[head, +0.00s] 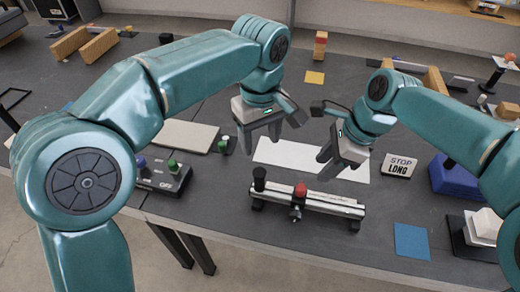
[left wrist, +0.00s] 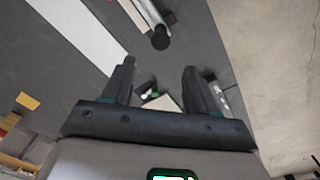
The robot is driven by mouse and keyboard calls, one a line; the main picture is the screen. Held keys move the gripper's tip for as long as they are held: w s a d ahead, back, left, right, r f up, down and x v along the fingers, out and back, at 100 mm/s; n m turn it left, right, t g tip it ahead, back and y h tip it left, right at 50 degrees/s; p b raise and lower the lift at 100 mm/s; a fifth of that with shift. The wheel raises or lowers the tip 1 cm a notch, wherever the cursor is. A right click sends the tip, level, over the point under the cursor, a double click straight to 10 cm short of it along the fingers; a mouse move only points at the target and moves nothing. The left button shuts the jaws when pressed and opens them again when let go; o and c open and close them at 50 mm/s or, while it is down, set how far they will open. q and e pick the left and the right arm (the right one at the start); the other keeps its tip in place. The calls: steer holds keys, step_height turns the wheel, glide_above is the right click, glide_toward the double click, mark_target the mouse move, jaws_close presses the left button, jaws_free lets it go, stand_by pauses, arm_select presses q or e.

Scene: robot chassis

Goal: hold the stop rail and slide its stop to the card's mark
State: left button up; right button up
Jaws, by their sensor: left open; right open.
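The stop rail (head: 335,205) is a pale bar on dark feet near the table's front. It has a black post (head: 259,179) at its left end and a red-knobbed stop (head: 299,191) left of its middle. Part of the rail and a black round end show at the top of the left wrist view (left wrist: 148,12). The card (head: 400,165) reads "STOP LONG" and stands right of the rail. My left gripper (head: 272,138) is open and empty above the table behind the rail. My right gripper (head: 326,166) is open and empty, above the rail's right half in the picture.
A white sheet (head: 290,153) lies behind the rail. A black box with knobs (head: 163,178) is at left. A blue block (head: 455,180), a blue square (head: 411,241) and a white block on a dark base (head: 485,226) are at right. The table's front edge is close to the rail.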

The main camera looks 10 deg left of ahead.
mark_target(260, 181)
arm_select(q)
step_height(260, 181, down, 16)
steer(key=shift+a+r, duration=0.1)
stand_by(0.4)
jaws_close()
stand_by(0.7)
